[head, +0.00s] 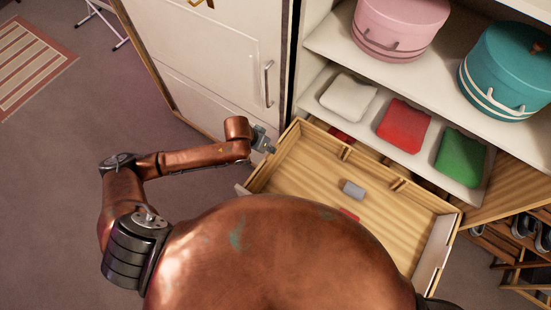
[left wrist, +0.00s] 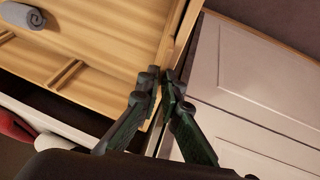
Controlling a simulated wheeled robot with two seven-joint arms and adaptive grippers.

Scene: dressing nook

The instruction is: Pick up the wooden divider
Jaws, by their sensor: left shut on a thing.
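My left gripper (head: 270,147) is at the left side of the open wooden drawer (head: 310,165), near its back corner. In the left wrist view the fingers (left wrist: 166,76) are closed together on a thin upright wooden edge (left wrist: 183,30) along that side. I cannot tell whether this edge is the divider or the drawer's own side wall. No separate loose divider can be made out. Short wooden pieces (head: 346,153) stand along the drawer's back. My right gripper is not in view.
A grey roll (head: 354,190) and a partly hidden red item (head: 348,214) lie in the drawer. Above it, a white shelf holds folded white (head: 348,97), red (head: 403,124) and green (head: 460,157) cloths. A white cabinet door (head: 205,60) stands left.

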